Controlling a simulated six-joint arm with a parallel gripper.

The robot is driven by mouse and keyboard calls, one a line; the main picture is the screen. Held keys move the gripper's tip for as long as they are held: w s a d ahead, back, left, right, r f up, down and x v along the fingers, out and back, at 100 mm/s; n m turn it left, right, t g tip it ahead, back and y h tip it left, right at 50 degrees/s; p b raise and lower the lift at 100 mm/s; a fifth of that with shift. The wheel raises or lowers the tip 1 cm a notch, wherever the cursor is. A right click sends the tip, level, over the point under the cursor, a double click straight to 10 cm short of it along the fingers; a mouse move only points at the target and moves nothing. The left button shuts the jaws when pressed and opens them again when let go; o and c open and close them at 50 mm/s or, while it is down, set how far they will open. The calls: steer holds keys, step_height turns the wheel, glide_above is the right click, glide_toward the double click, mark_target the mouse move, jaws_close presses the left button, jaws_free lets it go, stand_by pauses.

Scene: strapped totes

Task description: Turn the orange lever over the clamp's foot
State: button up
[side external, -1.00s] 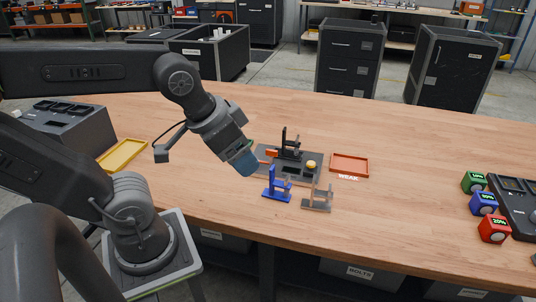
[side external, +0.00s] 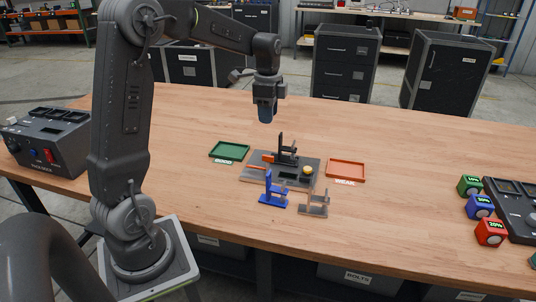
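A dark clamp (side external: 282,145) stands upright on a grey base plate (side external: 311,182) near the middle of the wooden table. A short orange lever (side external: 269,157) shows at the clamp's left side. A second small orange piece (side external: 253,168) lies near the plate's left edge. The clamp's foot is too small to make out. My gripper (side external: 266,118) points down above and slightly behind the clamp, apart from it.
A yellow knob (side external: 307,170) sits on the plate's right part. A blue bracket (side external: 271,194) and a grey bracket (side external: 315,205) stand in front. A green tray (side external: 230,151) is left and an orange tray (side external: 345,170) marked WEAK is right. Coloured cubes (side external: 480,206) stand far right.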

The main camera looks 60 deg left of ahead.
mark_target(268, 156)
step_height(268, 156, down, 14)
steer(key=shift+r, duration=0.15)
stand_by(0.3)
steer(key=shift+c, duration=0.5)
jaws_close()
